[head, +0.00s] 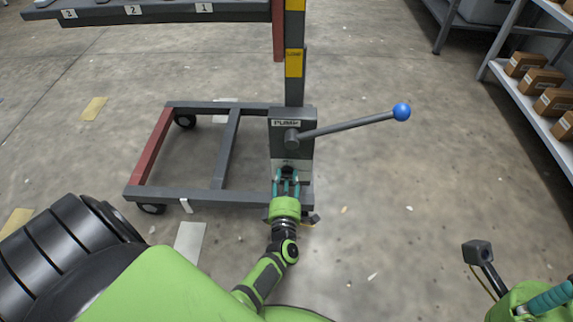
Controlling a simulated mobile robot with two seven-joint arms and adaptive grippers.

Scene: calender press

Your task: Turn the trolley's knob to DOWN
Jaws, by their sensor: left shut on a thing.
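The trolley (232,140) stands ahead of me, with a grey wheeled base frame and an upright mast. A grey box marked PUMP (305,115) sits at the mast's foot. The knob (288,171), dark and small, is on the lower front of this box, mostly hidden by my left gripper. My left gripper (286,180), with teal fingers, reaches up to the box's front and is shut on the knob. The knob's pointer and the DOWN marking cannot be made out. My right gripper (550,299) is partly in view at the bottom right corner, away from the trolley.
A pump lever (345,126) with a blue ball end (401,112) sticks out to the right above my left gripper. A numbered platform (165,11) is raised at the top left. A shelf (535,110) with brown boxes (541,80) stands at right. The floor between is open.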

